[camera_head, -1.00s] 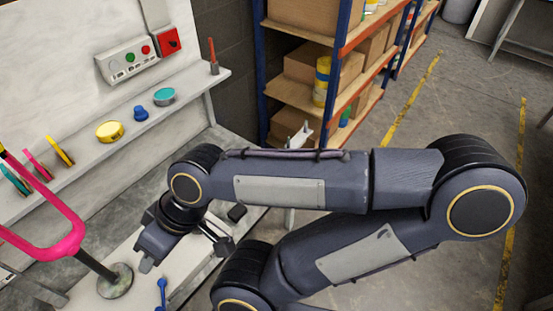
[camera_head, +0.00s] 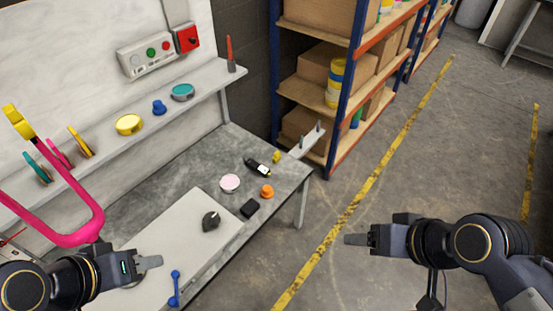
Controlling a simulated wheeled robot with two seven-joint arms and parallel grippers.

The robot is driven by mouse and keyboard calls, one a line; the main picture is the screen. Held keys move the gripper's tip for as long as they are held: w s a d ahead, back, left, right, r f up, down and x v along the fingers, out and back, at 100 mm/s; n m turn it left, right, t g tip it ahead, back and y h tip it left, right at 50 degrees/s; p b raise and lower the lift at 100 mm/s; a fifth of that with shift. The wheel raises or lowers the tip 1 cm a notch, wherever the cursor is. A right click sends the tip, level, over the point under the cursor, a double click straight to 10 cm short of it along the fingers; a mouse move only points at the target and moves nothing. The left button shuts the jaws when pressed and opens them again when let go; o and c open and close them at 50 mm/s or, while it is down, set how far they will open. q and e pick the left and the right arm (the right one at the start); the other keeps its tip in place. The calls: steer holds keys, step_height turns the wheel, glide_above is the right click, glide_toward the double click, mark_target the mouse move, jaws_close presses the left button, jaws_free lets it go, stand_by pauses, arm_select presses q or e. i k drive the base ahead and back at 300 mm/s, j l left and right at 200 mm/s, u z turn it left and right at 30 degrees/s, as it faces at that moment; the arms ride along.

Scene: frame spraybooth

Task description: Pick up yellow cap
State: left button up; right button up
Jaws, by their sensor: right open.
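A small yellow piece (camera_head: 276,157) stands at the far right corner of the grey workbench; it is too small to tell if it is the cap. A round yellow disc (camera_head: 129,124) lies on the wall shelf, and a thinner yellow disc (camera_head: 80,142) stands on edge to its left. My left gripper (camera_head: 150,263) is at the lower left over the light board, pointing right; its finger gap is unclear. My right gripper (camera_head: 356,240) is open and empty over the floor, right of the bench, pointing left. Both are apart from all these yellow things.
A pink frame (camera_head: 75,236) with a yellow end rises at the left, near my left arm. On the bench lie an orange piece (camera_head: 267,191), a pale disc (camera_head: 230,183), a black tool (camera_head: 258,168) and a dark knob (camera_head: 211,221). Shelving (camera_head: 345,120) stands behind.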

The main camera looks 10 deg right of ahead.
mark_target(276, 157)
steer(key=z, duration=0.25)
steer(key=u, duration=1.85)
steer(key=z, duration=1.85)
steer(key=u, duration=0.5)
steer(key=i+l+u, duration=0.15)
steer(key=u, duration=0.3)
steer(key=i+l+u, duration=0.1)
steer(key=l+u, duration=0.2)
steer(key=u, duration=0.2)
steer(key=l+u, duration=0.3)
steer(key=u, duration=0.15)
steer(key=l+u, duration=0.4)
steer(key=l, duration=1.45)
